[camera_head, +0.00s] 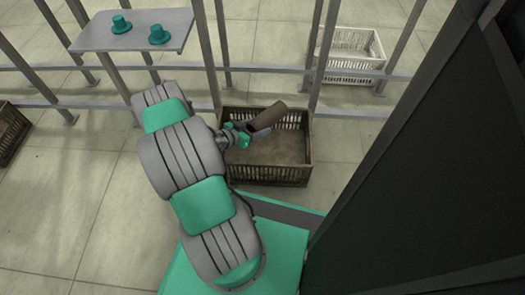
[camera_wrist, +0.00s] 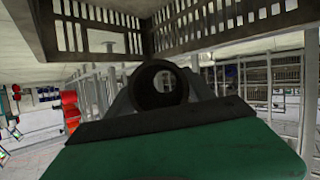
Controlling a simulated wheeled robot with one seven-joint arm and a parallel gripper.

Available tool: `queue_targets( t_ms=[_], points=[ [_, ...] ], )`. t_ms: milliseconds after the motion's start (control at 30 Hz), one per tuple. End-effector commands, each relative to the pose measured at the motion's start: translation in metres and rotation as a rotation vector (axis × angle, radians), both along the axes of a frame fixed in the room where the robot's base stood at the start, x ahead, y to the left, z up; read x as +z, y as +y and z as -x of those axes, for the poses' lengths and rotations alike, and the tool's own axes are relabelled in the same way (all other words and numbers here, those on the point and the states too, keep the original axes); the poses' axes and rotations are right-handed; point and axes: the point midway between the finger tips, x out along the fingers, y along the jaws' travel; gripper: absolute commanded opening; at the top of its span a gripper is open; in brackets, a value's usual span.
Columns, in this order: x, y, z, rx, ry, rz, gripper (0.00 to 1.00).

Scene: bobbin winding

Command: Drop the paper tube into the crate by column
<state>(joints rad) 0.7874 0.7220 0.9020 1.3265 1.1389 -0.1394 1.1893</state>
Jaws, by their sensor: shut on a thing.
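My gripper (camera_head: 239,132) is shut on a brown paper tube (camera_head: 268,117) and holds it tilted over a brown slatted crate (camera_head: 268,182). The crate stands on the floor beside a grey upright post (camera_head: 207,60). In the wrist view the tube (camera_wrist: 158,84) shows end-on, with its open bore facing the camera, just beyond the green gripper body. The slatted crate wall (camera_wrist: 98,38) shows at the top of that view. The tube's height above the crate floor is hard to tell.
A white crate (camera_head: 352,62) stands behind the rails at the upper right. Another brown crate (camera_head: 10,130) is at the left edge. A grey shelf (camera_head: 128,38) holds two teal flanged pieces (camera_head: 158,34). Grey rails (camera_head: 110,68) run behind the crate. A dark panel (camera_head: 430,170) fills the right.

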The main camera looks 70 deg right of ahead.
Motion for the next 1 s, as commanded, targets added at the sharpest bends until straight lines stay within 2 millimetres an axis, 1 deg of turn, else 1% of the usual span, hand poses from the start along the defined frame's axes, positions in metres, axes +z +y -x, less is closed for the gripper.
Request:
queue_targets(
  t_ms=[33,100,333,367,633,667,900,1000],
  points=[
    [-0.0094,-0.0002,-0.0003,0.001,0.0,0.001,0.19],
    [-0.012,-0.0004,-0.0005,0.001,-0.001,0.001,0.19],
    [-0.0107,-0.0004,-0.0006,0.001,-0.001,0.001,0.19],
    [-0.0106,-0.0004,-0.0007,0.001,-0.001,0.001,0.63],
    [-0.0108,-0.0002,-0.0006,0.002,-0.001,0.0,0.85],
    [-0.0109,-0.0002,-0.0006,0.002,-0.001,0.0,0.87],
    [-0.0104,0.0006,-0.0013,0.002,0.0,0.0,0.87],
    [-0.0049,0.0075,-0.0067,0.006,0.0,-0.001,0.87]
  ],
)
